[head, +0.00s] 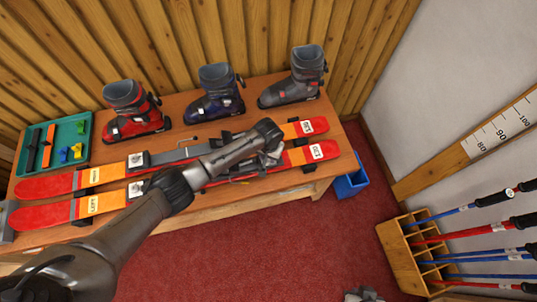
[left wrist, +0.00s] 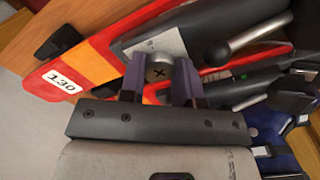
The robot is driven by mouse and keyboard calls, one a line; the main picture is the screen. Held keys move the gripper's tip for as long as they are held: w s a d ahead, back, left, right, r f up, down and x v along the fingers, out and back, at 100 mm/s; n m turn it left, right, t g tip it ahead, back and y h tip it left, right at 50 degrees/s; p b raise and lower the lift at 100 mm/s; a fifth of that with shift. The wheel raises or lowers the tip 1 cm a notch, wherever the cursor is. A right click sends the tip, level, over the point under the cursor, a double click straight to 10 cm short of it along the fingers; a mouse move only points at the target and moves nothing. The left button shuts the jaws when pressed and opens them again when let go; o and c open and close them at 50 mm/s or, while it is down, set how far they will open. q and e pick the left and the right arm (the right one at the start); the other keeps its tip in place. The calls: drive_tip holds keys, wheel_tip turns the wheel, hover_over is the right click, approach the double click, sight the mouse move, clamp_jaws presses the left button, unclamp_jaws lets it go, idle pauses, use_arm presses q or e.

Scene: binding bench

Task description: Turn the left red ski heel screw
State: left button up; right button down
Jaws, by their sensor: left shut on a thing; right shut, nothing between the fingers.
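Two red and orange skis lie side by side on the bench; in the head view they are the rear ski (head: 45,186) and the front ski (head: 40,216). In the left wrist view, a round grey screw (left wrist: 158,68) with a cross slot sits at a binding on a ski labelled 130 (left wrist: 62,82). My left gripper (left wrist: 158,82) is shut on this screw, one purple finger on each side. In the head view my left arm hides much of the bindings. My right gripper (head: 362,295) is shut and empty at the bottom edge, partly cut off.
Three ski boots (head: 211,90) stand along the back of the bench (head: 177,97). A green tray (head: 72,127) with small parts lies at the left. A blue bin (head: 350,183) and a wooden pole rack (head: 397,250) stand at the right. Red floor between is clear.

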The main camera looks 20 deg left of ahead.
use_arm(q)
drive_tip(key=shift+r+n+p, duration=0.15)
drive_tip(key=shift+n+p, duration=0.25)
drive_tip(key=shift+p, duration=0.2)
drive_tip(key=n+p, duration=0.6)
drive_tip(key=n, duration=0.1)
drive_tip(key=shift+n, duration=0.3)
drive_tip(key=shift+n+p, duration=0.55)
drive_tip(key=shift+n, duration=0.85)
drive_tip(key=shift+f+n, duration=0.2)
drive_tip(key=shift+n, duration=0.2)
drive_tip(key=o, duration=0.9)
